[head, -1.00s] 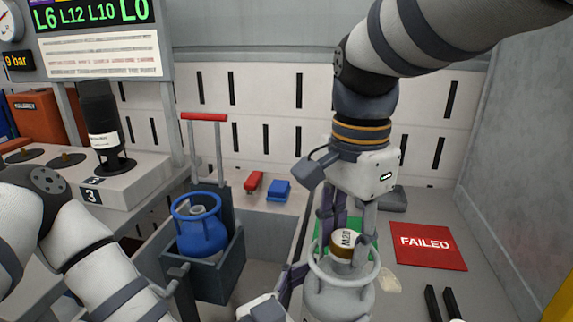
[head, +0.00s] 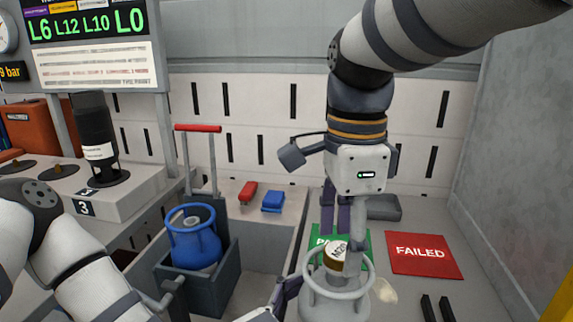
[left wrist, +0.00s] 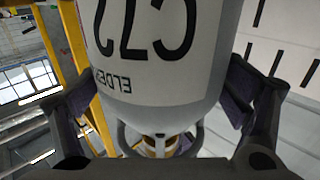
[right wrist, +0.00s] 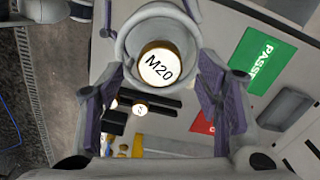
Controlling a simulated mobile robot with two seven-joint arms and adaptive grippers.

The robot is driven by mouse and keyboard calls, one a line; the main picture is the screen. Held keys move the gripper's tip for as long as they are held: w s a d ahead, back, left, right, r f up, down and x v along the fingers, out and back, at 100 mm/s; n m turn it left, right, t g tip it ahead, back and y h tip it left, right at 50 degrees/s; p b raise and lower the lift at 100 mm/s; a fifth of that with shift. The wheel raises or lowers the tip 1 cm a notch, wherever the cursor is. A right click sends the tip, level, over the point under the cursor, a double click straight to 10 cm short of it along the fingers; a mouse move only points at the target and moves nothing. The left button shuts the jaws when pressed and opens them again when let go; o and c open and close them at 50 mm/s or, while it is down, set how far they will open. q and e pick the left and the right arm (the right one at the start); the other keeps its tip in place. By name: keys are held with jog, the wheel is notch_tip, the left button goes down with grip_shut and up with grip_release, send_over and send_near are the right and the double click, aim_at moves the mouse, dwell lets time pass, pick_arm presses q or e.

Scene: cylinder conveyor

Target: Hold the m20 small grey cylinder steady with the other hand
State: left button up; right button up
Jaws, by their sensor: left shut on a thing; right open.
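The small grey cylinder (head: 338,306) stands at the lower middle of the head view, with a ring collar on top and a round cap (head: 337,252) marked M20. My left gripper (left wrist: 160,100) is shut on the cylinder body, one finger on each side; lettering on the body shows upside down in the left wrist view. In the head view only part of that gripper shows, at the cylinder's left. My right gripper (head: 344,225) is open above the collar. In the right wrist view the M20 cap (right wrist: 158,65) lies between its spread fingers, with gaps on both sides.
A green PASS mat (head: 362,240) lies behind the cylinder, and a red FAILED mat (head: 425,252) lies to its right. A blue cylinder (head: 192,240) sits in a dark carrier (head: 200,285) at left. A grey wall (head: 515,150) bounds the right side.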

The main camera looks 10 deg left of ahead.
aim_at(341, 251)
notch_tip(341, 251, up, 7)
jog(key=shift+s+a+f, duration=0.1)
jog(key=shift+a+f, duration=0.05)
pick_arm(q)
jog(key=o, duration=1)
jog(key=shift+o, duration=0.2)
jog(key=shift+r, duration=0.1)
jog(key=v, duration=0.8)
jog(key=shift+d, duration=0.1)
jog(key=x, duration=0.7)
pick_arm(e)
jog(key=shift+f, duration=0.1)
pick_arm(q)
jog(key=shift+w+d, duration=0.3)
jog(key=shift+w, duration=0.05)
pick_arm(e)
notch_tip(341, 251, down, 9)
jog(key=shift+r, duration=0.2)
